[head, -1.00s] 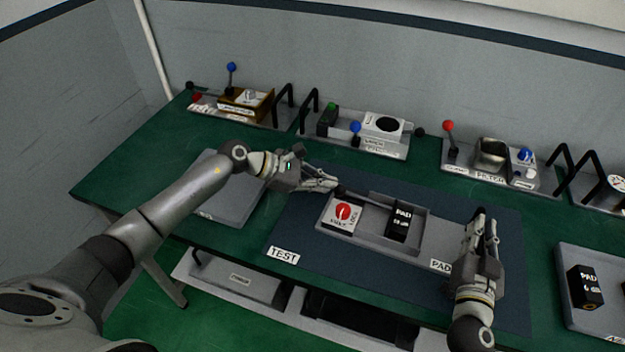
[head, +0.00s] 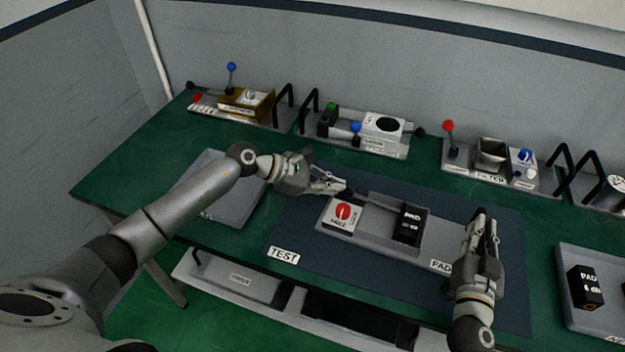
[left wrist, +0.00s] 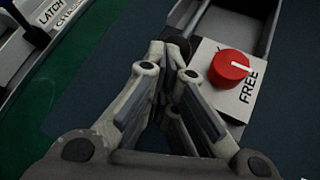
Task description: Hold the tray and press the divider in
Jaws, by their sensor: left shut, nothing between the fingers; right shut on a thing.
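The grey tray (head: 442,236) lies on the dark blue mat. A white plate with a red knob (head: 342,211) sits at its left end; FREE is legible beside the knob (left wrist: 230,66). A black block (head: 410,224), perhaps the divider, stands in the tray's channel. My left gripper (head: 345,187) is shut and empty at the tray's back left corner. Its tips are at a small dark round end (left wrist: 178,46), partly hidden by the fingers; contact is unclear. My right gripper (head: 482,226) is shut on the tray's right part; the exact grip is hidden.
A second tray with a black PAD block (head: 586,287) is at the right. Stations with levers and black handles (head: 372,140) line the back of the green table. A grey panel (head: 228,188) lies left of the mat. Labels TEST (head: 284,255) and PAD (head: 441,266) mark the mat's front.

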